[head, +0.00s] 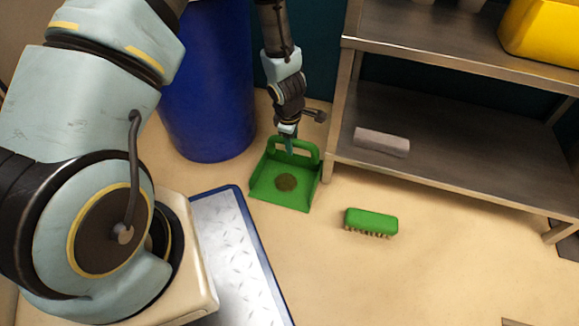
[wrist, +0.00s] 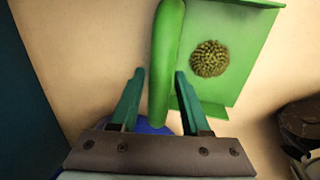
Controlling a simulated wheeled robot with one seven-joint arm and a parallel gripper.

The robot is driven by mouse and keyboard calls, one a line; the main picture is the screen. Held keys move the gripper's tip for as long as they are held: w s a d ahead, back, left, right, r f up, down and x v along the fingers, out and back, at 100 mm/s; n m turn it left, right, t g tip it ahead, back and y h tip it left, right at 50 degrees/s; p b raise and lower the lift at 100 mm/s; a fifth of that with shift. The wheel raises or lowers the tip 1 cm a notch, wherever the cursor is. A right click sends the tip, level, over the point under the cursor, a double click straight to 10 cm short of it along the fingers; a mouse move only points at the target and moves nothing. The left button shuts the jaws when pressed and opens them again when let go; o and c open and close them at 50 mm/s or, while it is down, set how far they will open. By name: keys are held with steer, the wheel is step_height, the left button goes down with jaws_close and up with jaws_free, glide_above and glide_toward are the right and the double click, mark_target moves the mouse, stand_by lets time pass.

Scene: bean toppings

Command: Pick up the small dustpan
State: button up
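The small green dustpan (head: 263,188) lies on the floor between the blue bin and the metal shelf. A round clump of brownish-green beans (head: 286,182) sits in its pan. My gripper (head: 288,146) is at the dustpan's handle, pointing down. In the wrist view the dustpan (wrist: 236,40) fills the upper right with the bean clump (wrist: 209,58) in it. The green handle bar (wrist: 165,65) runs between the two teal fingers of my gripper (wrist: 157,88). The fingers are apart, with a gap on the left side of the handle; the right finger is close to it.
A green brush (head: 371,221) lies bristles down on the floor to the right. A tall blue bin (head: 207,85) stands left of the dustpan. A metal shelf (head: 450,135) with a grey block (head: 382,142) stands at right. Open floor lies in front.

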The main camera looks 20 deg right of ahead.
jaws_close()
stand_by(1.0)
